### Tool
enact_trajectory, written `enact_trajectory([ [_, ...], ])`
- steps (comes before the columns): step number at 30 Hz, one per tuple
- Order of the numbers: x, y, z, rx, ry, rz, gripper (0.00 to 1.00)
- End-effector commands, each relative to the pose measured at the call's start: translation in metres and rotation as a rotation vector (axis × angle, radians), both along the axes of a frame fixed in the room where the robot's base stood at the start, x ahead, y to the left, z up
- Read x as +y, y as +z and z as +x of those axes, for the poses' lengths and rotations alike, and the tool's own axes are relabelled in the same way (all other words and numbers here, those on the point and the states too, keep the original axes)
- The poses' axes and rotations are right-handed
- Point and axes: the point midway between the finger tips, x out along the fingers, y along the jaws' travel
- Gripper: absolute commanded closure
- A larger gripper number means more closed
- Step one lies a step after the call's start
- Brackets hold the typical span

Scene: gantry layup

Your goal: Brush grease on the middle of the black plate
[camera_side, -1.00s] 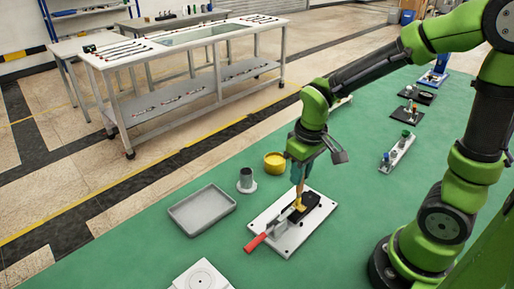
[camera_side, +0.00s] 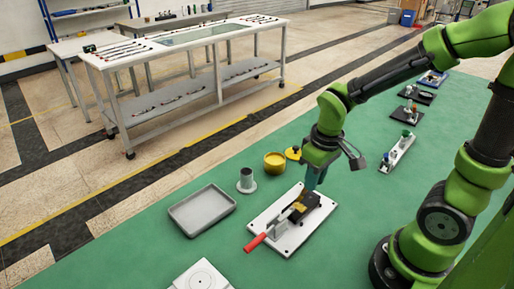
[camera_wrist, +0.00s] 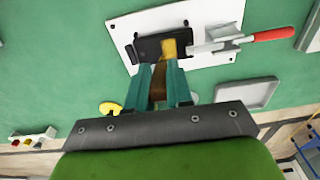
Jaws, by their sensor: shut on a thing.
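The black plate (camera_side: 314,200) lies on a white base board (camera_side: 287,236) on the green bench, and shows in the wrist view (camera_wrist: 148,47) too. My gripper (camera_side: 312,185) is shut on a brush. The jaws show in the wrist view (camera_wrist: 160,92), with the brush's brown handle (camera_wrist: 159,82) between them. The brush is tilted, and its yellow head (camera_wrist: 172,49) overlaps the black plate near the middle. I cannot tell how firmly it touches. The jaws hide part of the handle. A yellow pot (camera_side: 274,163) stands behind the board.
A clamp with a red handle (camera_side: 256,242) is on the board, by the plate's left side. A grey tray (camera_side: 202,211) and a grey cylinder on a disc (camera_side: 246,181) are to the left. A yellow lid with a black knob (camera_side: 293,154) lies beside the pot.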

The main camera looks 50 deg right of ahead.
Motion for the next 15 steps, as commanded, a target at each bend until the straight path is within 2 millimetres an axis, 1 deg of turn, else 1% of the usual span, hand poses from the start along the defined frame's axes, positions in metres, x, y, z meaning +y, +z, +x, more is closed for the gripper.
enact_trajectory([
  [1,0.0,0.0,-0.005,-0.001,0.001,0.0,1.0],
  [3,0.0,-0.002,0.005,-0.001,0.002,0.0,1.0],
  [8,-0.001,-0.002,0.021,-0.003,0.001,0.0,1.0],
  [15,-0.002,-0.008,0.043,-0.005,0.001,-0.001,1.0],
])
